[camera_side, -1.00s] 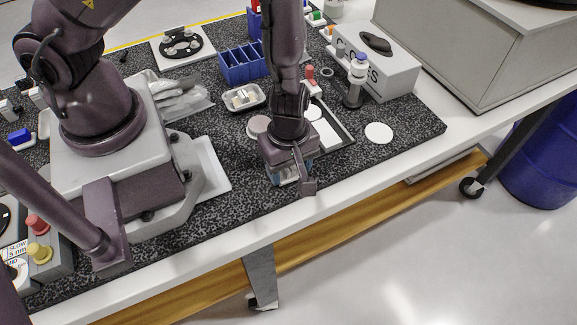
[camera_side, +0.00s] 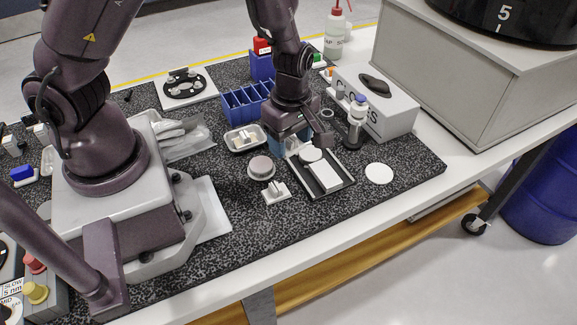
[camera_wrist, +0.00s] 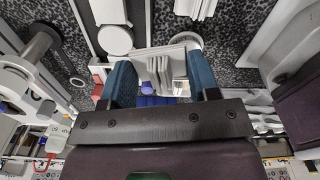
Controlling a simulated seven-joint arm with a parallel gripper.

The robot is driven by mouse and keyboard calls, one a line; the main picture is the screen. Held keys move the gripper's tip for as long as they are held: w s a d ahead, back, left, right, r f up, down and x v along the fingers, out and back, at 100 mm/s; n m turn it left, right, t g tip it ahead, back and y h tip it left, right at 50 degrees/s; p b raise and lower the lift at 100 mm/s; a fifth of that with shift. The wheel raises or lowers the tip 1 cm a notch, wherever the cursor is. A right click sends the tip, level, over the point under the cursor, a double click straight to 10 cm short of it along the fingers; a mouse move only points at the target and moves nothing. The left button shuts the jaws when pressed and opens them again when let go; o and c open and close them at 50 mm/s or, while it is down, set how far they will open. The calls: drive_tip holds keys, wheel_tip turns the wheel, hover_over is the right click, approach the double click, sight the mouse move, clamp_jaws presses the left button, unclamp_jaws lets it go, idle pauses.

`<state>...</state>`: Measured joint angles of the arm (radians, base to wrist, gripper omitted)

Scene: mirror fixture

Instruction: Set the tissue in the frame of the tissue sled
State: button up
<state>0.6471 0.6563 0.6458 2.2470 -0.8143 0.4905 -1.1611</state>
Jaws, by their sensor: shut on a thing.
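My gripper (camera_wrist: 163,80) is shut, its blue-green fingers on both sides of a white folded piece (camera_wrist: 165,65), probably the tissue. In the side view my gripper (camera_side: 288,140) is behind the dark-rimmed tray and low over the mat; the arm hides most of what it holds. A small white piece with an upright fin (camera_side: 275,193) stands on the mat in front; it also shows ridged at the top of the wrist view (camera_wrist: 195,7). I cannot tell for certain which piece is the tissue sled, and its frame is not clear.
The dark-rimmed tray (camera_side: 345,186) holds white pieces. A round pad (camera_side: 261,168), a small dish (camera_side: 230,143), a blue divided bin (camera_side: 240,107) and a blue-capped bottle (camera_side: 357,112) stand close by. A white disc (camera_side: 379,173) lies at right. Open mat lies in front.

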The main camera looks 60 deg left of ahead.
drive_tip(key=w+a, duration=0.1)
drive_tip(key=a, duration=0.1)
drive_tip(key=w+a, duration=0.1)
drive_tip(key=a, duration=0.2)
drive_tip(key=w+a+f, duration=0.1)
drive_tip(key=w+a, duration=0.1)
drive_tip(key=a, duration=0.1)
drive_tip(key=shift+w+a, duration=0.1)
drive_tip(key=shift+a, duration=0.05)
drive_tip(key=shift+w+a+r+m, duration=0.1)
drive_tip(key=shift+w+a+m, duration=0.55)
drive_tip(key=shift+w+m, duration=0.3)
drive_tip(key=shift+w+d+r+m, duration=0.15)
drive_tip(key=shift+w+m, duration=0.05)
drive_tip(key=shift+m, duration=0.05)
drive_tip(key=shift+f, duration=1.95)
